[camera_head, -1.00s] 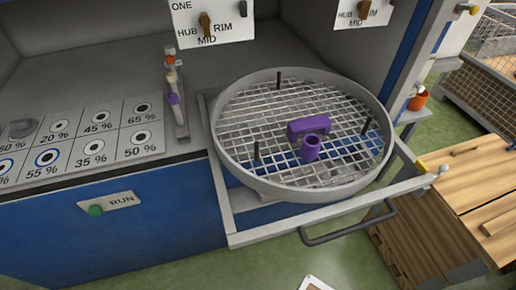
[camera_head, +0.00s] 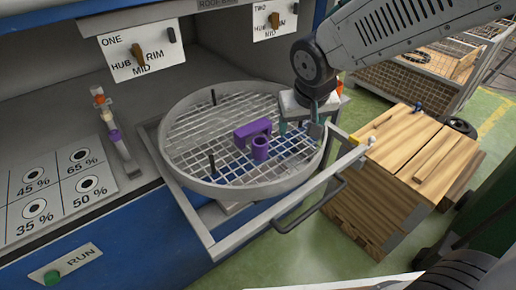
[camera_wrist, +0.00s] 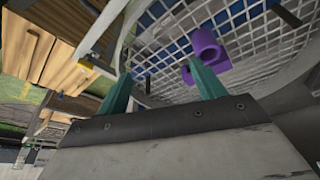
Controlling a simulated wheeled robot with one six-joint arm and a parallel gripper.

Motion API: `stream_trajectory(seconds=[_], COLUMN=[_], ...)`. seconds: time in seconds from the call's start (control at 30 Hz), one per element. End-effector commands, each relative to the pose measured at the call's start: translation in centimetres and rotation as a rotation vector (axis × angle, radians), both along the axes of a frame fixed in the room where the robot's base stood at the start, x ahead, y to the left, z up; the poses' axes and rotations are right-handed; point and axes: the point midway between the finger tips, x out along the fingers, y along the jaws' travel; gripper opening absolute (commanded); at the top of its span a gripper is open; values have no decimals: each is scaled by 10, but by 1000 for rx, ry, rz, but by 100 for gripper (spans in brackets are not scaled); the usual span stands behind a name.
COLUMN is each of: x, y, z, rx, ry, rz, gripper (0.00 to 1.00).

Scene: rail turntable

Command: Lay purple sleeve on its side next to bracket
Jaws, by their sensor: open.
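My gripper (camera_head: 299,128) is over the right side of the turntable, to the right of the sleeve, open and empty.
Dark upright pins (camera_head: 212,163) stand on the mesh. A raised rim surrounds the turntable, which sits on a pulled-out frame with a dark handle (camera_head: 309,207). Wooden crates (camera_head: 405,165) stand to the right. Panel ONE (camera_head: 140,50) hangs above at the back left.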

Motion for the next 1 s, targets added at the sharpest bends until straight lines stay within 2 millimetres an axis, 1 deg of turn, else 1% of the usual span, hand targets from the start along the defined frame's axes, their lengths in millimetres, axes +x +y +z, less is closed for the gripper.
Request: stream_trajectory(seconds=[0.03,0.1,0.2,0.3,0.4,0.67,0.9,1.0], x=[9,19,26,30,34,45,59,61], y=[21,44,69,82,87,89,92,92], z=[-15,-30,-45,-55,-64,-90,-120,-126], rx=[7,24,44,57,61,61,61,61], ry=[-5,-21,-35,-43,-45,-45,-45,-46], rz=[27,48,73,86,89,90,90,89], gripper=[68,68,68,68,68,68,68,68])
